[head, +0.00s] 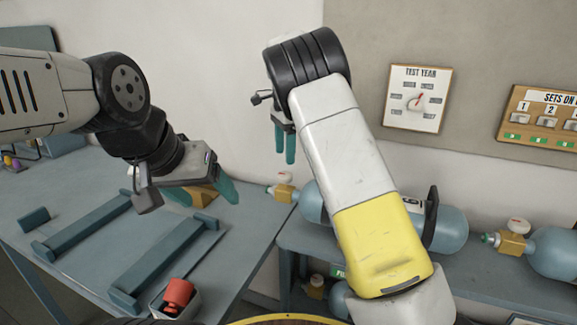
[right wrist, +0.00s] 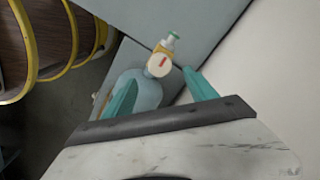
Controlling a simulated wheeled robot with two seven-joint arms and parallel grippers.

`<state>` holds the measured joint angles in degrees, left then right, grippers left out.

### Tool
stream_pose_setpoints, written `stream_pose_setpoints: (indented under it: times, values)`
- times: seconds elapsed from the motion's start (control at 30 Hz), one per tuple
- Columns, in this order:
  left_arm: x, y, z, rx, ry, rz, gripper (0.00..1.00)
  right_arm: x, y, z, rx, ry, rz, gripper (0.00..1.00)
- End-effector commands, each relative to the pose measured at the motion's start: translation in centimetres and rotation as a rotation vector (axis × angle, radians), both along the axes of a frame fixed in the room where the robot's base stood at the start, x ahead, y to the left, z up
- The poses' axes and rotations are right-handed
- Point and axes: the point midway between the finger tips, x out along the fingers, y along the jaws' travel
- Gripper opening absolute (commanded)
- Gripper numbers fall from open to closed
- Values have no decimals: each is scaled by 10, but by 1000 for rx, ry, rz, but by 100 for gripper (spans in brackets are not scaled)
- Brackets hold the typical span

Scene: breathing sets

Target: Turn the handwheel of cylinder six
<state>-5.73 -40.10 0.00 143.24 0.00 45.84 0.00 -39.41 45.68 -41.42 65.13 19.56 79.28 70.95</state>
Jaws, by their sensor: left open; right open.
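A pale blue cylinder (head: 450,228) lies on a grey bench at the centre right, partly hidden by my right arm. Its brass valve and white handwheel (head: 283,177) are at its left end. My right gripper (head: 285,155) is open, with fingers pointing down above this handwheel. In the right wrist view, a white handwheel with a red mark (right wrist: 158,65) shows beyond and between the fingertips, apart from them. A second cylinder (head: 556,252) with a white handwheel (head: 518,226) lies further right. I cannot read which is six.
The left table (head: 245,240) carries a blue-grey cradle (head: 165,255) and a small bin with a red object (head: 178,294). A TEST YEAR dial board (head: 415,98) and a switch board (head: 545,115) hang on the wall. Another valve (head: 315,287) sits low under the bench.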

Motion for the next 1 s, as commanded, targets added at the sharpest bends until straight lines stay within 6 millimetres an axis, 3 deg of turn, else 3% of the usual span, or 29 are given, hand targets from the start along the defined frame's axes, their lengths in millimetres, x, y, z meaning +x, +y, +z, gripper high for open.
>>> stream_pose_setpoints:
  times: [0.5, 0.87, 1.0]
  values:
    - [0, 0, 0, 0, 0, 0, 72, 0, 0, -69, -2, 1, 0, 66]
    - [0, 0, 0, 0, 0, 0, 72, 0, 0, -77, -1, 0, 0, 66]
    - [0, 0, 0, 0, 0, 0, 72, 0, 0, -77, -1, 0, 0, 42]
